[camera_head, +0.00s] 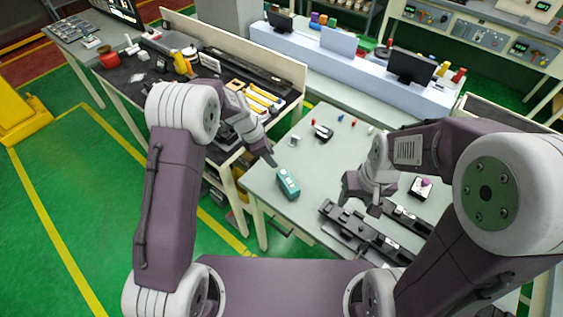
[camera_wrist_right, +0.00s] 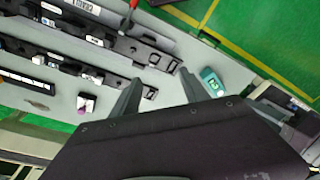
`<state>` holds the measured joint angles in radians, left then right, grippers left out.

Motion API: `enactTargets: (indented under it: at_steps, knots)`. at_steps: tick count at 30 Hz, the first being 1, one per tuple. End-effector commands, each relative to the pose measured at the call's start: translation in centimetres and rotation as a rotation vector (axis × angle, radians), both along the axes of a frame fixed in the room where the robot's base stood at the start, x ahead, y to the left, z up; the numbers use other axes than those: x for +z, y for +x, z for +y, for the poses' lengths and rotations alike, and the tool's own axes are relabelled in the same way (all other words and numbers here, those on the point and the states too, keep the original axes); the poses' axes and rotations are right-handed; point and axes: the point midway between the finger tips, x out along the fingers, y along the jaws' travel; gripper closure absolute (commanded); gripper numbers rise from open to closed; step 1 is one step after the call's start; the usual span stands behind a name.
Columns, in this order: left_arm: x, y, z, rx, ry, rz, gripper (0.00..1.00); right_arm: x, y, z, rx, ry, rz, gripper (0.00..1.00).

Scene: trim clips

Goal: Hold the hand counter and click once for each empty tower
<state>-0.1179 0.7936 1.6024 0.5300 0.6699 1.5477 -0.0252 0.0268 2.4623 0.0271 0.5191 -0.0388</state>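The counter also shows in the right wrist view (camera_wrist_right: 212,80), with a small green display. My right gripper (camera_head: 365,203) is open and empty above the table; its two fingers (camera_wrist_right: 162,95) are spread in the right wrist view. Black trim strips with raised towers (camera_head: 362,235) lie below it; they also show in the right wrist view (camera_wrist_right: 95,65). Which towers are empty is too small to tell.
A small white-and-black block with a purple top (camera_head: 421,187) stands right of my right gripper. A black stapler-like item (camera_head: 322,132) and small red and blue pieces are at the table's back. A cluttered black bench (camera_head: 130,75) stands to the left.

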Motion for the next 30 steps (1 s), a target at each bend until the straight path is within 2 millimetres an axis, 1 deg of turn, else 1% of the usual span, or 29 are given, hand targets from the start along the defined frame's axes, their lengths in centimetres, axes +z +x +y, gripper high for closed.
enactTargets:
  at_steps: [1, 2, 3, 5, 6, 7, 9, 10, 12, 13, 15, 16, 18, 21, 24, 26, 29, 30]
  knots:
    - [0.0, 0.0, 0.0, -0.001, 0.000, 0.000, 0.64, 0.7, 2.5, 0.2, 0.026, -0.004, -0.024, 0.35]
    - [0.0, 0.0, 0.0, -0.001, 0.000, 0.000, 0.64, 1.0, 4.2, 0.6, 0.052, -0.006, -0.031, 0.35]
    - [0.0, 0.0, 0.0, -0.001, 0.000, 0.000, 0.64, 1.1, 6.4, 1.3, 0.093, -0.011, -0.035, 0.35]
    - [0.0, 0.0, 0.0, -0.001, 0.000, 0.000, 0.64, 0.6, 9.6, 3.0, 0.164, -0.016, -0.033, 0.35]
    - [0.0, 0.0, 0.0, -0.001, 0.000, 0.000, 0.64, 0.0, 11.5, 4.4, 0.211, -0.020, -0.029, 0.35]
    - [0.0, 0.0, 0.0, -0.001, 0.000, 0.000, 0.64, -0.6, 12.7, 5.5, 0.246, -0.023, -0.022, 0.35]
    - [0.0, 0.0, 0.0, -0.001, 0.000, -0.001, 0.64, -2.5, 14.8, 8.1, 0.319, -0.028, -0.005, 0.35]
    - [0.0, 0.0, 0.0, -0.001, 0.000, -0.001, 0.64, -3.5, 15.4, 9.2, 0.346, -0.031, 0.005, 0.35]
    - [0.0, 0.0, 0.0, -0.001, 0.000, -0.001, 0.64, -5.8, 16.2, 11.6, 0.399, -0.036, 0.027, 0.35]
    - [0.0, 0.0, 0.0, -0.001, 0.000, -0.001, 0.64, -6.9, 16.2, 12.5, 0.419, -0.038, 0.039, 0.35]
    - [0.0, 0.0, 0.0, -0.001, 0.000, -0.001, 0.64, -9.1, 15.6, 14.0, 0.458, -0.043, 0.072, 0.35]
    - [0.0, 0.0, 0.0, -0.001, 0.000, -0.001, 0.64, -9.9, 15.2, 14.4, 0.470, -0.045, 0.087, 0.35]
    - [0.1, 0.0, 0.0, -0.001, 0.000, -0.001, 0.64, -11.1, 14.2, 14.8, 0.486, -0.049, 0.114, 0.35]
    - [0.0, 0.0, 0.0, -0.001, 0.000, -0.001, 0.64, -11.7, 13.6, 15.3, 0.503, -0.053, 0.131, 0.35]
    - [0.0, 0.0, 0.0, -0.001, 0.000, -0.001, 0.64, -11.7, 13.5, 15.5, 0.507, -0.053, 0.129, 0.35]
    - [0.0, 0.0, 0.0, -0.001, 0.000, -0.001, 0.64, -12.1, 13.5, 15.5, 0.506, -0.053, 0.130, 0.35]
    - [0.0, 0.0, 0.0, -0.001, 0.000, -0.001, 0.64, -13.5, 13.5, 15.4, 0.506, -0.054, 0.132, 0.35]
    - [0.0, 0.0, 0.0, -0.001, 0.000, -0.001, 0.64, -14.3, 13.4, 15.4, 0.506, -0.054, 0.133, 0.35]
